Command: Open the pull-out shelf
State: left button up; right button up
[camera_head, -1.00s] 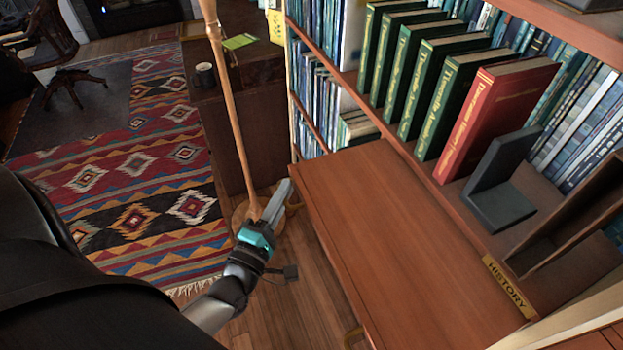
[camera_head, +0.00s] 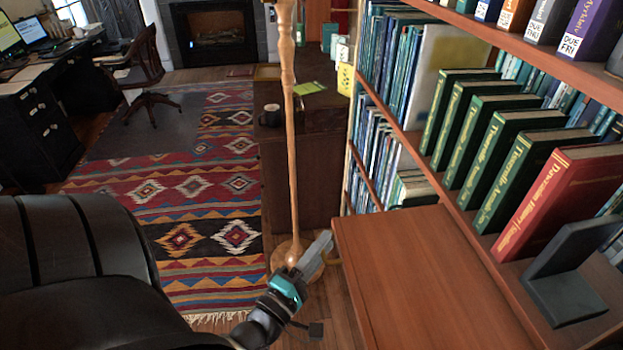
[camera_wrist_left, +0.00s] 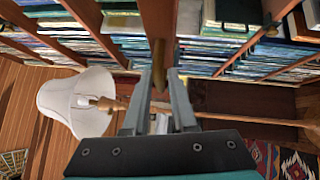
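The pull-out shelf (camera_head: 415,270) is a reddish-brown wooden board. It stands out level from the bookcase, below the row of green and red books. A brass handle (camera_wrist_left: 158,68) sits on its front edge, near the far corner. My left gripper (camera_head: 322,246) is at that handle, beside the shelf's front edge. In the left wrist view its two fingers (camera_wrist_left: 158,92) are apart, one on each side of the handle. I see a gap between them and no clear contact. My right gripper is in neither view.
A floor lamp's wooden pole (camera_head: 290,130) stands close behind my left gripper; its white shade (camera_wrist_left: 75,103) shows in the left wrist view. A dark cabinet with a mug (camera_head: 271,115) is behind it. A patterned rug (camera_head: 190,215) covers open floor at left.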

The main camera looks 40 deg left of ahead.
pick_arm(q)
jog(key=s+d+f+b, duration=0.1)
jog(key=s+d+f, duration=0.1)
jog(key=s, duration=1.3)
jog(key=shift+b, duration=0.3)
jog(key=s+d+f+m+g+h+b, duration=0.15)
jog(key=f+m+g, duration=0.45)
jog(key=f, duration=0.9)
jog(key=s+d+f+m+g+h+b, duration=0.1)
jog(key=d+f+m+g+h+b, duration=0.15)
jog(key=f+m, duration=0.9)
jog(key=s+d+f+m+g+b, duration=0.1)
jog(key=s+f+m+g, duration=0.2)
jog(key=f, duration=0.7)
jog(key=s+d+f+m+g+y+b, duration=0.1)
jog(key=s+f+m+g, duration=0.2)
jog(key=s+f+g, duration=0.3)
jog(key=s+f, duration=0.3)
jog(key=f, duration=0.1)
jog(key=shift+s+d+g+b, duration=0.35)
jog(key=shift+s+d, duration=0.05)
